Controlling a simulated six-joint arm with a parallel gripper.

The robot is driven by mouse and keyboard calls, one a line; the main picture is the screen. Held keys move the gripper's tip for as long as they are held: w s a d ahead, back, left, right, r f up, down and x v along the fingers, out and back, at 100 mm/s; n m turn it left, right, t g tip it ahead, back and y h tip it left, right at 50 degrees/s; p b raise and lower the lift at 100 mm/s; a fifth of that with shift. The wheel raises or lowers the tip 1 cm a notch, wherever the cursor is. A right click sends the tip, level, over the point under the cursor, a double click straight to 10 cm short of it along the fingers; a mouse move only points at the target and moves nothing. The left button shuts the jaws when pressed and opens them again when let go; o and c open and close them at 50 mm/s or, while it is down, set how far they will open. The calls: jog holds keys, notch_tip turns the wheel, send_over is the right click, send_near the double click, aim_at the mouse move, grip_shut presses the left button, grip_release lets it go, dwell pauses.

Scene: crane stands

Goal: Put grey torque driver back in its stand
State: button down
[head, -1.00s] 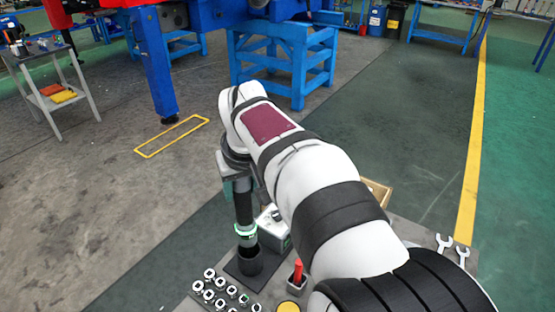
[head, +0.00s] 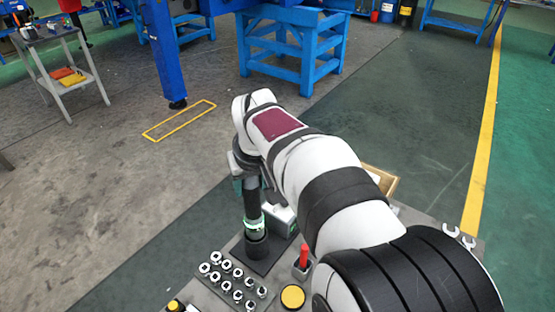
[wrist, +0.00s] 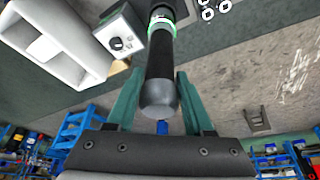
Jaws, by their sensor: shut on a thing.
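The grey torque driver (head: 251,203) is upright, with a dark handle and a bright green ring near its lower end. My gripper (head: 246,183) is shut on its upper part, mostly hidden behind my wrist. In the wrist view my gripper's teal fingers (wrist: 158,103) stand on both sides of the handle (wrist: 160,62), whose rounded grey end is nearest the camera. The stand (head: 258,247), a dark cup on a flat black plate, is directly under the driver. The driver's lower end meets the cup's mouth; I cannot tell how deep it sits.
A grey box with a knob (wrist: 122,40) stands beside the stand. Several sockets (head: 224,277), a red-handled tool (head: 303,257) and a yellow round lid (head: 292,297) are close by. Wrenches (head: 458,236) lie at the right edge. Open floor lies left of the table.

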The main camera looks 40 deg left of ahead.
aim_at(252, 195)
jog(key=shift+f, duration=1.55)
jog(key=shift+c, duration=1)
grip_release()
jog(key=shift+f, duration=0.1)
jog(key=shift+v, duration=2.6)
